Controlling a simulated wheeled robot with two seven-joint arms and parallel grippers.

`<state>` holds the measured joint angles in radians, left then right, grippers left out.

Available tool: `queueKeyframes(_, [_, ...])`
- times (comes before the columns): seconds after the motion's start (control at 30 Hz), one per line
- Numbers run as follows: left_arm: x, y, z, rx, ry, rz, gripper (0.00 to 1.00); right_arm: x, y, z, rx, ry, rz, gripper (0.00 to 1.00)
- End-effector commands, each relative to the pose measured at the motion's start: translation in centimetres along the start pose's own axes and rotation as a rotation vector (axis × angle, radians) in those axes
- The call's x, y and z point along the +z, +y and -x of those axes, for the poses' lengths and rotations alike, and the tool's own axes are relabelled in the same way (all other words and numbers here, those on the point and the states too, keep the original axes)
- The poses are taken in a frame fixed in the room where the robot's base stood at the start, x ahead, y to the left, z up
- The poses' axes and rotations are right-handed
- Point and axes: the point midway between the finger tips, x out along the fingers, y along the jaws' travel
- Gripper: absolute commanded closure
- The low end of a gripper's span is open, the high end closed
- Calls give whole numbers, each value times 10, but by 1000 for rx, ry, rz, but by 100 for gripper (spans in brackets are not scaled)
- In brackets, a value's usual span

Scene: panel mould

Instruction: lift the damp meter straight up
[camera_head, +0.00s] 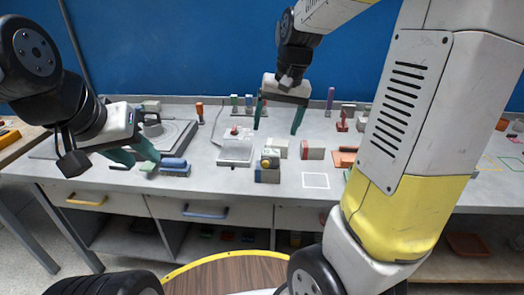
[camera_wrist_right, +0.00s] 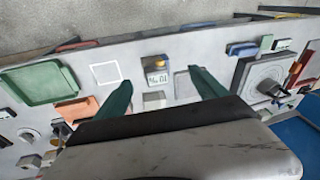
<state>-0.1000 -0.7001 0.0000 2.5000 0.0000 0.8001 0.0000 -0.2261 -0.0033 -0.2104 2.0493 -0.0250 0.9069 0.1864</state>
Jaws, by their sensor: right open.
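The damp meter (camera_head: 267,172) seems to be the small dark block with a yellow part on top, standing near the front middle of the bench. In the right wrist view it shows a small display (camera_wrist_right: 157,76). My right gripper (camera_head: 279,118) is open and empty, with its green fingers pointing down above and behind the meter. In the wrist view the meter lies between and beyond the two fingertips (camera_wrist_right: 162,88). My left gripper (camera_head: 135,157) is at the left of the bench, its fingers apart, near a blue-topped brush (camera_head: 174,167).
A pale block (camera_head: 277,148) stands close behind the meter, and a grey scale-like device (camera_head: 236,151) is to its left. A white square outline (camera_head: 316,181) marks bare bench right of the meter.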

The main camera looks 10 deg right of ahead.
Motion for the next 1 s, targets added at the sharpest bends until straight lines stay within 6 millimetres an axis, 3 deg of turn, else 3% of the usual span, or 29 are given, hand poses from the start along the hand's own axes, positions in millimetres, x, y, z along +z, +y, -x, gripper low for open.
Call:
queueKeyframes(0.1, [0, 0, 0, 0, 0, 0, 64, -30, 2, -40, 66, -73, -45, 18])
queueKeyframes(0.33, [0, 0, 0, 0, 0, 0, 64, -61, 7, -89, 160, -142, -97, 18])
queueKeyframes(0.77, [0, 0, 0, 0, 0, 0, 64, -60, 15, -132, 183, -156, -108, 18])
queueKeyframes(1.0, [0, 0, 0, 0, 0, 0, 64, -54, 20, -166, 183, -156, -108, 18])
